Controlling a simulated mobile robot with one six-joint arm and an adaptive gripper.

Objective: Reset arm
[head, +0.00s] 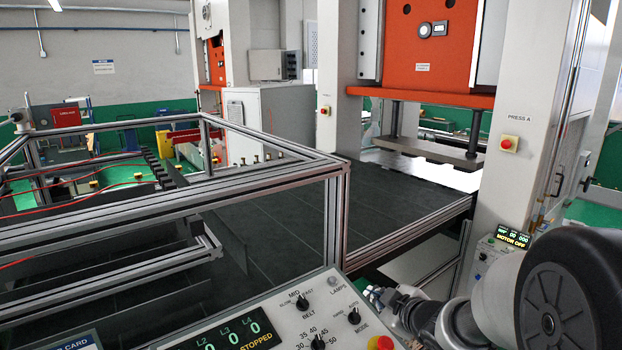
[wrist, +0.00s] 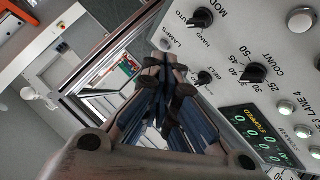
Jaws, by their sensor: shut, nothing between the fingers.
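My arm comes in from the lower right of the head view. My gripper (head: 378,294) is at its end, small and partly hidden, just past the right edge of the control panel (head: 262,318). In the wrist view my gripper (wrist: 168,88) is shut, with its dark fingertips together and nothing held between them. The control panel (wrist: 285,45) fills the right side of that view, turned on its side. I cannot tell the gap between the fingertips and the panel.
The panel has black knobs, including the mode knob (head: 354,317), and a display (head: 233,332) reading STOPPED. A red stop button (head: 381,343) sits near its right corner. An aluminium frame (head: 337,215) stands behind it. The press (head: 430,45) rises beyond the dark belt (head: 395,205).

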